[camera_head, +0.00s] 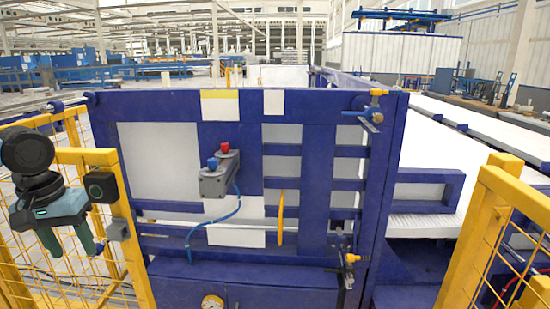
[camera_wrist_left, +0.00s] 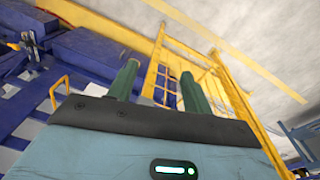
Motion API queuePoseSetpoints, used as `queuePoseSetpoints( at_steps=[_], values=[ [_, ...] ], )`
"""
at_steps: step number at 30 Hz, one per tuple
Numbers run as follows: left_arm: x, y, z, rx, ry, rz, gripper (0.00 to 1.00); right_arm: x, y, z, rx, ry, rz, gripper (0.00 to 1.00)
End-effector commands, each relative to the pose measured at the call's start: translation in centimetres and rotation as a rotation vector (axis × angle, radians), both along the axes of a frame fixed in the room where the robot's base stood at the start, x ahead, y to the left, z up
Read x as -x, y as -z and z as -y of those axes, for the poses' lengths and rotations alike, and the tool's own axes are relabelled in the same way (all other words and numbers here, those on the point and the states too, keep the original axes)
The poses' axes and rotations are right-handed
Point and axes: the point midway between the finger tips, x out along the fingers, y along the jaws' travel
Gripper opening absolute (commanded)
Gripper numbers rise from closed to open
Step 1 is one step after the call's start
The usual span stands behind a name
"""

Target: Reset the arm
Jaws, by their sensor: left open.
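My left gripper (camera_head: 68,238) hangs at the left of the head view, in front of the yellow mesh fence. Its two green fingers point down and stand apart with nothing between them. In the left wrist view the open fingers (camera_wrist_left: 160,85) also show, apart and empty. My left arm's dark wrist joints show above the gripper. My right arm and right gripper are in neither view.
A blue machine frame (camera_head: 318,190) fills the middle, with a grey box (camera_head: 218,178) bearing a red and a blue button. Yellow fences stand at left (camera_head: 130,230) and right (camera_head: 480,215). White slabs (camera_head: 470,125) lie behind at right.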

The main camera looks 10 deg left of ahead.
Motion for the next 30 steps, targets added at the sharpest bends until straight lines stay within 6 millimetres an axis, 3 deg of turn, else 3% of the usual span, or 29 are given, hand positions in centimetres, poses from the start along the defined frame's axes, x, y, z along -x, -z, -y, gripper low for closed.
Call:
queuePoseSetpoints(
  at_steps=[7,11,15,23,30],
  values=[
    [2.4,11.0,-5.6,0.019,0.038,0.076,0.5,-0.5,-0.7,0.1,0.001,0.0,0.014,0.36],
    [4.5,17.2,-7.0,0.019,0.072,0.119,0.5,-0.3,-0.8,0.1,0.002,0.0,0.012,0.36],
    [7.5,23.6,-7.2,0.019,0.115,0.163,0.5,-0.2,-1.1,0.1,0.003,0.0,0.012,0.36],
    [13.9,33.9,-3.7,0.017,0.211,0.256,0.5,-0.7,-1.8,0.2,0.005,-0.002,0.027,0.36],
    [19.7,40.4,3.2,0.015,0.302,0.363,0.5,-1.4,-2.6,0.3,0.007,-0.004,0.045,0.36]
  ],
)
